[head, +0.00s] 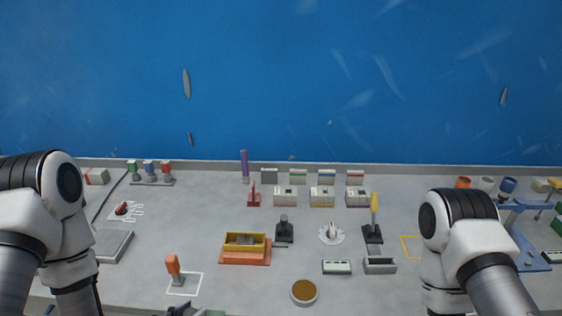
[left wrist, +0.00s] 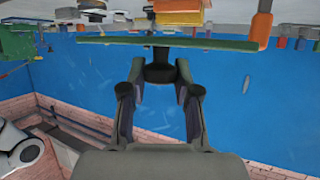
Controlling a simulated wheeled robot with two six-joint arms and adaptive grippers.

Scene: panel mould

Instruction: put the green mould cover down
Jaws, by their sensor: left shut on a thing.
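The green mould cover (left wrist: 225,44) is a thin flat green plate with a black knob (left wrist: 160,72), seen nearly edge-on in the left wrist view. My left gripper (left wrist: 160,88) is shut on that knob. In the head view, only a dark bit of my left gripper (head: 178,310) and a bit of green (head: 215,313), probably the cover, show at the bottom edge. Whether the cover touches anything cannot be told. My right arm comes in at the right of the head view, but its gripper is out of the picture.
A white-outlined rectangle (head: 190,289) holds an orange-handled tool (head: 173,267). A yellow box on an orange base (head: 245,258) stands to its right. A round brown-topped dish (head: 304,291) is near the front. Several blocks and tools line the back. Bare grey table (head: 200,215) lies between.

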